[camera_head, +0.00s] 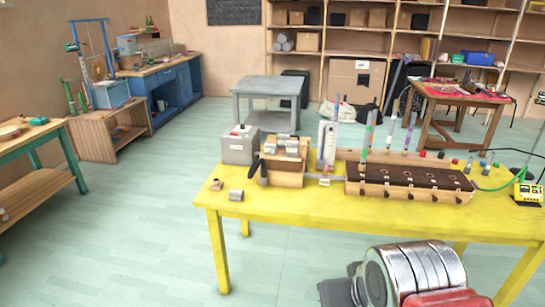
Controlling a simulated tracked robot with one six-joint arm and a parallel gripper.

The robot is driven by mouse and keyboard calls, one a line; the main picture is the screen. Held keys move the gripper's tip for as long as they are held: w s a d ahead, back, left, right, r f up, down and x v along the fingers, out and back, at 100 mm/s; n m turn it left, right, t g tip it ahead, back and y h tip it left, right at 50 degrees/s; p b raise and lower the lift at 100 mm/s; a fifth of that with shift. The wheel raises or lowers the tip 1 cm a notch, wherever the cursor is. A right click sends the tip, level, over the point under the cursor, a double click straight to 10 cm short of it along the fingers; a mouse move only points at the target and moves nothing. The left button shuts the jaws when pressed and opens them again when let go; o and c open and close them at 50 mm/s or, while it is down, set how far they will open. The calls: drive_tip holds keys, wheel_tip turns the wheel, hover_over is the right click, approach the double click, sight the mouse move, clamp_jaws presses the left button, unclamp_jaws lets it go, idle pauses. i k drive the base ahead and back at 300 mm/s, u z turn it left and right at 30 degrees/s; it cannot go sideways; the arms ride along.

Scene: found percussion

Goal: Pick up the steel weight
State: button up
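A small grey metallic block (236,195) lies near the front left corner of the yellow table (290,205). It looks like the steel weight, but it is too small for me to be certain. A small brown, copper-like piece (216,185) lies just to its left, close but apart. No gripper fingers can be made out in the head view, so I cannot see where my gripper is relative to the grey block. Nothing is seen touching the block.
A wooden box with grey pieces on top (284,180), a grey box (240,150) and a long brown-topped wooden instrument (408,190) stand behind and right of the block. A large shiny ribbed metal form fills the lower right foreground. Floor left of the yellow table is clear.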

sight(270, 148)
drive_tip(key=k, duration=0.7)
drive_tip(key=u, duration=0.4)
drive_tip(key=i, duration=0.75)
drive_tip(key=u, duration=0.75)
drive_tip(key=i, duration=1.8)
drive_tip(key=z, duration=0.3)
drive_tip(key=i, duration=0.6)
drive_tip(key=z, duration=0.35)
